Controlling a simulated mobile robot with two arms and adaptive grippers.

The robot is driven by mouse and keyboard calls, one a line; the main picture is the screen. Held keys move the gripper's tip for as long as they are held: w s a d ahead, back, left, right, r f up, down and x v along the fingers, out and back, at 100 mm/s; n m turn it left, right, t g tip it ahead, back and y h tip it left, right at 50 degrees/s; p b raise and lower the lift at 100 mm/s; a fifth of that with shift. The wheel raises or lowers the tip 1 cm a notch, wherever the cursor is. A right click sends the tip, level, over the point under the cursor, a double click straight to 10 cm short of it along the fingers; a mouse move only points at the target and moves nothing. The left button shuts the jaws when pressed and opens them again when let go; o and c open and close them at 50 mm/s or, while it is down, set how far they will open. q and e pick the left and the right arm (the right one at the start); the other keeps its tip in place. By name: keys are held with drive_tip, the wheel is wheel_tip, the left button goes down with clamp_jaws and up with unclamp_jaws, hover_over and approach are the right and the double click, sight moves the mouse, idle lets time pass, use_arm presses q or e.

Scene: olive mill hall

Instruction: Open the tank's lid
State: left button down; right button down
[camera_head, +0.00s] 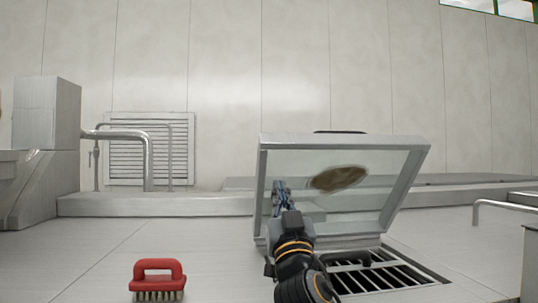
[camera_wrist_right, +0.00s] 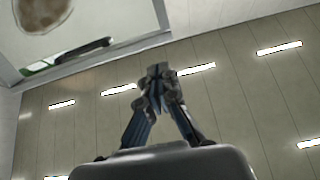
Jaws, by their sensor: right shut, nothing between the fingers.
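The tank's lid (camera_head: 408,165) is a pale grey framed panel with a brown oval patch. It stands raised and tilted above a dark barred grate (camera_head: 400,277) in the tank top. A dark handle (camera_head: 340,132) shows at its upper edge. My right gripper (camera_head: 280,184) is shut and empty, in front of the left part of the raised panel. Whether it touches the lid I cannot tell. In the right wrist view, the gripper (camera_wrist_right: 158,70) points upward with its fingertips together, and the lid (camera_wrist_right: 120,25) is at the upper left. My left gripper is not in view.
A red brush (camera_head: 158,273) stands on the pale surface at the front left. Metal pipes (camera_head: 148,160) and a louvred vent (camera_head: 150,150) are at the back left. A rail (camera_head: 505,207) is at the right. The surface between brush and lid is clear.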

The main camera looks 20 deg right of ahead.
drive_tip(key=p, duration=0.4)
approach(272, 144)
drive_tip(key=p+x, duration=0.4)
drive_tip(key=x, duration=0.3)
drive_tip(key=shift+r+p, duration=0.1)
drive_tip(key=shift+p, duration=0.25)
drive_tip(key=shift+w, duration=0.1)
